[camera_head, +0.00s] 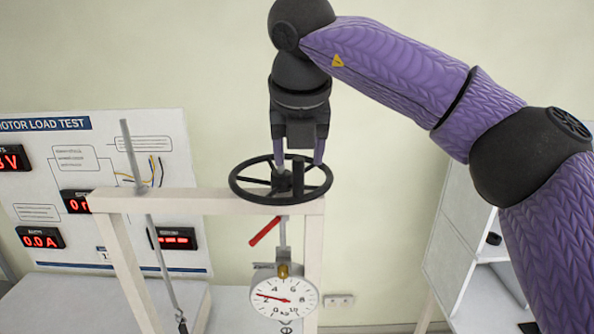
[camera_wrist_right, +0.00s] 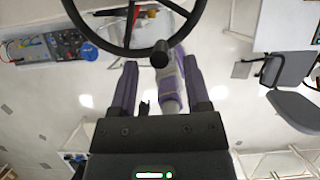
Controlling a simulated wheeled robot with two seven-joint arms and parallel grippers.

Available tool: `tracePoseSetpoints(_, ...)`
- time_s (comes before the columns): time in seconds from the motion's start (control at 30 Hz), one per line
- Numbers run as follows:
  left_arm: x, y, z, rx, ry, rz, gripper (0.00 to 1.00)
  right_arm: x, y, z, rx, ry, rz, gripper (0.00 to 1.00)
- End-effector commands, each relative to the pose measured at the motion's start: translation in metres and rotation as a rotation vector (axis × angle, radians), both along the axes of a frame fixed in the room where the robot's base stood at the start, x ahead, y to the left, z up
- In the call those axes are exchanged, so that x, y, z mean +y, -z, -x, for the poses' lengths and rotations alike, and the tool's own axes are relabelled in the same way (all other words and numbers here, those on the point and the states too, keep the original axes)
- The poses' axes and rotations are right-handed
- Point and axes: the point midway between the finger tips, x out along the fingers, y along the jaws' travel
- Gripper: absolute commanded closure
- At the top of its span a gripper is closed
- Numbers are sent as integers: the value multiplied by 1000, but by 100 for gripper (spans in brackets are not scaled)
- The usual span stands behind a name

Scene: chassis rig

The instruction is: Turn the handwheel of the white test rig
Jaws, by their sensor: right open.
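The black handwheel (camera_head: 250,198) lies flat on top of the white test rig's crossbeam (camera_head: 160,202). An upright black handle (camera_head: 298,177) stands on its rim. My right gripper (camera_head: 299,160) points down over the wheel, its purple fingers open on either side of the handle. In the right wrist view the handwheel (camera_wrist_right: 95,38) crosses the top, and the handle's round end (camera_wrist_right: 160,50) shows between the spread fingertips of my right gripper (camera_wrist_right: 160,68). I cannot tell whether the fingers touch the handle. My left gripper is not in view.
A round dial gauge (camera_head: 284,297) hangs below the crossbeam, near a red lever (camera_head: 265,231). A motor load test panel (camera_head: 100,150) with red displays stands at left. White shelving (camera_head: 462,240) stands at right, behind my right arm.

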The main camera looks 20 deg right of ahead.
Motion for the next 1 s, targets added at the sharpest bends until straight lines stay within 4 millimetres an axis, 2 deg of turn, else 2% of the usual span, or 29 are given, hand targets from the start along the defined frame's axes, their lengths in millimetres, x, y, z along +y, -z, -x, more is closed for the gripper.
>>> tracePoseSetpoints(0.03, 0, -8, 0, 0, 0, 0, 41, -1, 8, -4, 4, -1, 0, 39)
tracePoseSetpoints(0.23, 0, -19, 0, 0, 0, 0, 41, -4, 40, -17, 3, -4, -1, 39)
tracePoseSetpoints(0.33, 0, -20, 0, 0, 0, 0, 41, -4, 47, -19, 1, -4, -2, 39)
tracePoseSetpoints(0.53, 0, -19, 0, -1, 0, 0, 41, -4, 49, -19, 0, -5, -2, 39)
tracePoseSetpoints(0.57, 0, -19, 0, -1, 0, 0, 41, -4, 49, -19, 0, -6, -3, 41)
tracePoseSetpoints(0.83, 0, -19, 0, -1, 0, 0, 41, -4, 48, -19, 0, -6, -3, 98)
tracePoseSetpoints(1.0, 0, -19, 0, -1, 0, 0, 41, -3, 48, -19, 0, -6, -4, 100)
